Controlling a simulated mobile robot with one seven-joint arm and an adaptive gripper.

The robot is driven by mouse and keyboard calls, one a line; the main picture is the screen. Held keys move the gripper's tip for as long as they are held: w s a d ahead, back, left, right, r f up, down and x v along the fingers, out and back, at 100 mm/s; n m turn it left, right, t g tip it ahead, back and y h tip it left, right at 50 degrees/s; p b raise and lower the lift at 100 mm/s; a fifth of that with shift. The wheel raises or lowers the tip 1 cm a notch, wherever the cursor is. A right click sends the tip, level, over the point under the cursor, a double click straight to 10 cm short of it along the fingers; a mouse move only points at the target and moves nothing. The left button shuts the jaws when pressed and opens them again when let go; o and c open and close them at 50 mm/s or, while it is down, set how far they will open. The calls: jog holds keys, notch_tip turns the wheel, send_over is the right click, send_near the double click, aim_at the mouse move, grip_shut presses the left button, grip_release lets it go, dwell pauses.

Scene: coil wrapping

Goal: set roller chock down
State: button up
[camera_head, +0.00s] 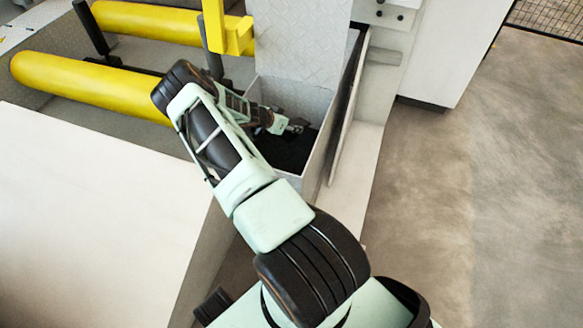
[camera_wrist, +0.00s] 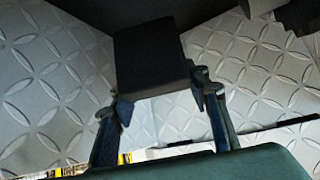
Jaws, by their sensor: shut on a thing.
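The roller chock (camera_wrist: 150,55) shows in the wrist view as a dark, nearly black block. My gripper (camera_wrist: 163,100) is shut on it, with one finger at each side of its near end. In the head view my gripper (camera_head: 297,126) is small and reaches into an open grey box (camera_head: 318,160) with a dark inside. I cannot make out the chock there against the dark. Whether the chock touches any surface cannot be told.
Patterned metal plate (camera_wrist: 60,80) lies close around the chock in the wrist view. In the head view, yellow rollers (camera_head: 85,85) lie to the left, and a yellow bracket (camera_head: 228,35) stands behind my arm. A tall white cabinet (camera_head: 445,50) stands right of the box.

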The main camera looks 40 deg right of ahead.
jog(key=f, duration=0.2)
jog(key=f+b, duration=0.1)
jog(key=f, duration=0.1)
jog(key=s+f+b, duration=0.1)
jog(key=f, duration=0.2)
jog(key=shift+d+f, duration=0.1)
jog(key=shift+d, duration=0.3)
jog(key=shift+w+f+b, duration=0.1)
jog(key=shift+f+b, duration=0.85)
jog(key=shift+f, duration=1.3)
jog(key=shift+f, duration=0.2)
jog(key=o, duration=1.6)
jog(key=shift+r, duration=0.15)
